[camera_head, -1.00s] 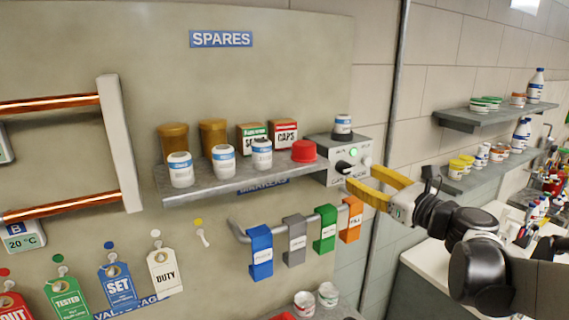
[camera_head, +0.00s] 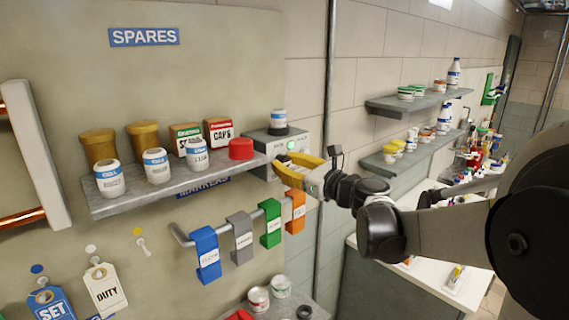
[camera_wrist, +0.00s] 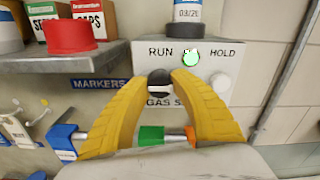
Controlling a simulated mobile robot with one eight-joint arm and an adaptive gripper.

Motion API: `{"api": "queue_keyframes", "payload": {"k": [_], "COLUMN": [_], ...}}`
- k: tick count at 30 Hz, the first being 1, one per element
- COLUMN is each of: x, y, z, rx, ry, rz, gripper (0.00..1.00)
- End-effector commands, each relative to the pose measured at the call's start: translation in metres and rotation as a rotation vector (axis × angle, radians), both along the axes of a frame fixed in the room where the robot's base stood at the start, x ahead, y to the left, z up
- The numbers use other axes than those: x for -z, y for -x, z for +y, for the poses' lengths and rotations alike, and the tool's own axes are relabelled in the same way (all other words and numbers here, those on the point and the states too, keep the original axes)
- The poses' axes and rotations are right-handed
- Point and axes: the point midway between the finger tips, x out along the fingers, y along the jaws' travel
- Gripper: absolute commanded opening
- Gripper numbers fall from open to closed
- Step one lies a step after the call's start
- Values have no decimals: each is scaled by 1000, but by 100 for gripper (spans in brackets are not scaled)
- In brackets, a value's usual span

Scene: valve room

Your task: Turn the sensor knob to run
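Which word the mark points to is unclear. The box also shows at the shelf's right end in the head view (camera_head: 258,144). My gripper (camera_wrist: 159,84) has two yellow fingers, apart, with their tips on either side of the knob. No clear grip on it shows. In the head view my gripper (camera_head: 280,168) is at the box front and hides the knob.
A green light (camera_wrist: 191,57) and a pale round button (camera_wrist: 221,83) sit right of the knob. A red cap (camera_head: 241,149) and several jars stand on the shelf (camera_head: 130,202) at left. A blue-labelled bottle (camera_head: 279,118) stands on the box. Coloured markers hang below.

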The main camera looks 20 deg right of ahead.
Motion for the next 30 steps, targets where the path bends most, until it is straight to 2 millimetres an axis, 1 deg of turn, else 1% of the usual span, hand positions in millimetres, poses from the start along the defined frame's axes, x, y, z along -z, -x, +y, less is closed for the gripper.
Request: {"api": "queue_keyframes", "payload": {"k": [8, 14, 20, 30], "x": [0, 0, 1, 1], "y": [0, 0, 0, 0], "z": [0, 0, 0, 1], "rx": [0, 0, 0, 0], "ry": [19, 99, 243, 547], "rz": [-7, -36, -89, -200], "gripper": [0, 0, 0, 0]}}
